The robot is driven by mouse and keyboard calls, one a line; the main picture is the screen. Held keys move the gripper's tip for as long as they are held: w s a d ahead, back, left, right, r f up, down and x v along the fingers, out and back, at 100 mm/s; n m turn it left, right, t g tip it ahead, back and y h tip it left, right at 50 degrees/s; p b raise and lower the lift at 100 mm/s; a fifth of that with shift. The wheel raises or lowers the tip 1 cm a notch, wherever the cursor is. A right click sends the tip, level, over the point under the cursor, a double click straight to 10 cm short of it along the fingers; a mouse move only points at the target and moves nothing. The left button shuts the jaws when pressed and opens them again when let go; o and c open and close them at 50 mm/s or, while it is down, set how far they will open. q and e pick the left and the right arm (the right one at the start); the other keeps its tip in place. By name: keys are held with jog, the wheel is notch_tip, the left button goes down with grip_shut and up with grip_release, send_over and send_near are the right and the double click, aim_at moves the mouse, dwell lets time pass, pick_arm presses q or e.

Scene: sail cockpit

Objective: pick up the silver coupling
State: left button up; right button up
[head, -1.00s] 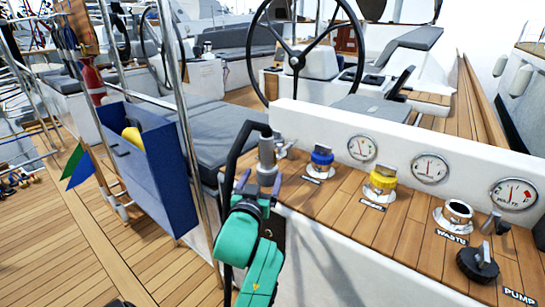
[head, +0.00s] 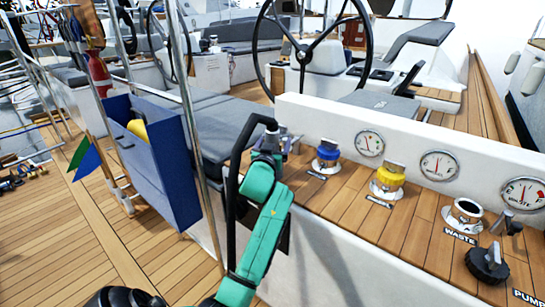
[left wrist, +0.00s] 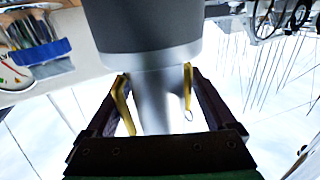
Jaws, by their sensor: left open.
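The silver coupling (left wrist: 155,95) shows large in the left wrist view, a smooth grey cylinder with a wide darker part above and a narrower bright part below. The open fingers of my left gripper (left wrist: 155,88), with yellow inner pads, stand on either side of the narrower part; I cannot tell if they touch it. In the head view my left gripper (head: 269,141) is at the hooked end of a black hose (head: 243,150), by the left end of the wooden ledge, and hides most or all of the coupling. My right gripper is not in view.
On the wooden ledge (head: 345,200) stand a blue-capped fitting (head: 327,156), a yellow-capped fitting (head: 388,180), an open waste fitting (head: 465,214) and a black pump knob (head: 487,262). A blue box (head: 160,165) hangs at the left rail.

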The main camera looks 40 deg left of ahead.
pick_arm(q)
jog(key=shift+s+r, duration=0.1)
jog(key=shift+s, duration=0.05)
jog(key=c, duration=0.3)
grip_shut()
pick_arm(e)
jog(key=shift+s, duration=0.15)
pick_arm(q)
jog(key=shift+r, duration=0.6)
notch_tip(320, 180, up, 22)
jog(key=p, duration=0.7)
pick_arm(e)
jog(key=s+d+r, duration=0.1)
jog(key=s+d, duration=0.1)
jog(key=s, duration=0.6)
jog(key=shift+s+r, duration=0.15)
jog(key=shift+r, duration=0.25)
pick_arm(q)
jog(key=shift+f, duration=0.15)
